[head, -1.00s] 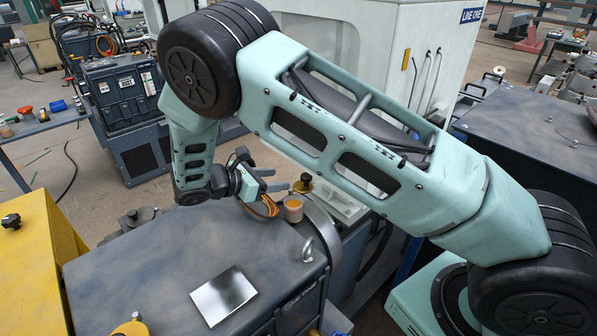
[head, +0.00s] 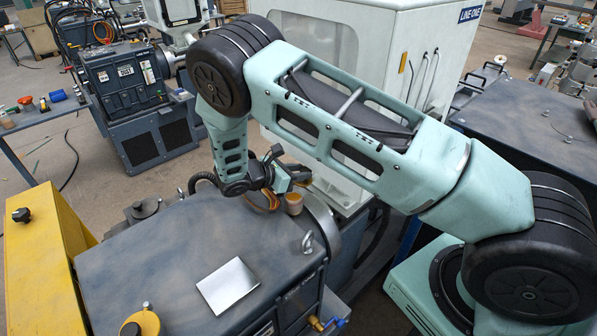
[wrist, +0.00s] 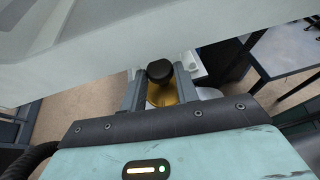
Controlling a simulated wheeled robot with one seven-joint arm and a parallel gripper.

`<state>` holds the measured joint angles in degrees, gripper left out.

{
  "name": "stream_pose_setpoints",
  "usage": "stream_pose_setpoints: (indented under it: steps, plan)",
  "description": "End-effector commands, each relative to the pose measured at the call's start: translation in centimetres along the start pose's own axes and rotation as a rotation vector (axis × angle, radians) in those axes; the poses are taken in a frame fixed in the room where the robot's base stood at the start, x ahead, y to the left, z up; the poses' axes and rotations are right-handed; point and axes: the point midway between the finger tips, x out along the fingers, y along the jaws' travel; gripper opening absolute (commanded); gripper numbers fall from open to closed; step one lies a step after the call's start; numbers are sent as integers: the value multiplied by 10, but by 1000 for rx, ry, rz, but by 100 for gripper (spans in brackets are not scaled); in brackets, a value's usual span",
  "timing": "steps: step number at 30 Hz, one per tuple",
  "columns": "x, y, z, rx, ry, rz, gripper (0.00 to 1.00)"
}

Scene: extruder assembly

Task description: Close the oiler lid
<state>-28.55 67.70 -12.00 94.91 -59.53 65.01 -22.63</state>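A small amber cup (head: 294,203), which looks like the oiler, stands at the far right of the grey machine top, just below my gripper (head: 293,178). In the wrist view, a black round knob (wrist: 160,70) on a brass-coloured piece (wrist: 161,95), likely the lid, sits between the two fingers of my gripper (wrist: 161,76). The fingers flank the knob closely. Whether they touch or clamp it does not show. In the head view my gripper hides the knob, and the lid's angle cannot be made out.
A metal lifting eye (head: 307,243) stands on the machine top (head: 170,250) near the cup. A silver plate (head: 228,285) lies there too. A white cabinet (head: 385,60) stands behind. A yellow block (head: 40,250) is at the left.

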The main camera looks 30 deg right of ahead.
Motion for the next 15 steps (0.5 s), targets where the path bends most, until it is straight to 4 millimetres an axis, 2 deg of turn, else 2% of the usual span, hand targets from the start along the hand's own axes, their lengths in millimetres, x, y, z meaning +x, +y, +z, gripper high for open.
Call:
stream_pose_setpoints:
  steps: [8,15]
  plan:
    - [0,0,-1,4,0,-8,7]
    - [0,-1,-4,37,2,-83,7]
